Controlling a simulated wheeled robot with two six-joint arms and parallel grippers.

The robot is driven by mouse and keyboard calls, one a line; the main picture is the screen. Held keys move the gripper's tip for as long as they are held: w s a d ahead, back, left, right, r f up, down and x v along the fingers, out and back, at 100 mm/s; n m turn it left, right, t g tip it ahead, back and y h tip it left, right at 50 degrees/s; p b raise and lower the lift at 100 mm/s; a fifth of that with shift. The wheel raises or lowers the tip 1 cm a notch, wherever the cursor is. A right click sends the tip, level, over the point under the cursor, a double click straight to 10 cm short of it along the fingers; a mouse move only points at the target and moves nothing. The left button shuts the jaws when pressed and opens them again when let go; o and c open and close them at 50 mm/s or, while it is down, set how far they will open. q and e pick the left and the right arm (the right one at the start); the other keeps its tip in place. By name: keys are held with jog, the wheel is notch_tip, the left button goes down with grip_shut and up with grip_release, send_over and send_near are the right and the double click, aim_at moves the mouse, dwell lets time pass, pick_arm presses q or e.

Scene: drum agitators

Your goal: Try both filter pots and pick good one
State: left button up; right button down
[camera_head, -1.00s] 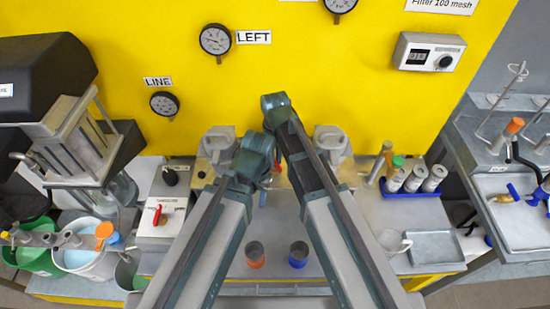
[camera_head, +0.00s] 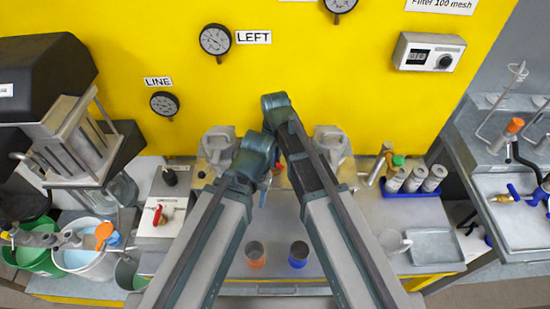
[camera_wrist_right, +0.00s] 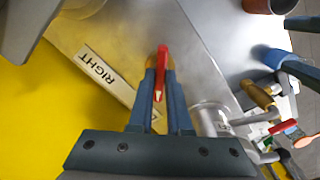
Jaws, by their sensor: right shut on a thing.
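In the right wrist view a red lever (camera_wrist_right: 160,68) stands between the fingers of my right gripper (camera_wrist_right: 161,90), which is shut on it. A plate beside it carries a label (camera_wrist_right: 98,70) reading RIGHT. In the head view a grey filter pot (camera_head: 219,143) stands left of my arms and another grey filter pot (camera_head: 331,143) stands right of them, both against the yellow wall. My two arms meet between the pots and hide much of that area. My left gripper's jaws cannot be made out there.
An orange cup (camera_head: 256,254) and a blue cup (camera_head: 298,254) stand at the bench front. A gauge (camera_head: 215,40) is marked LEFT, another gauge (camera_head: 164,104) LINE. A blue rack (camera_head: 413,192) with grey cylinders and a tray (camera_head: 431,247) lie at right. Buckets (camera_head: 88,262) crowd the left.

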jog(key=c, duration=0.9)
grip_release()
jog(key=shift+o, duration=0.2)
jog(key=shift+r, duration=0.15)
notch_tip(320, 180, up, 14)
jog(key=p, duration=1.4)
jog(key=shift+f, duration=0.2)
jog(key=shift+s+f, duration=0.1)
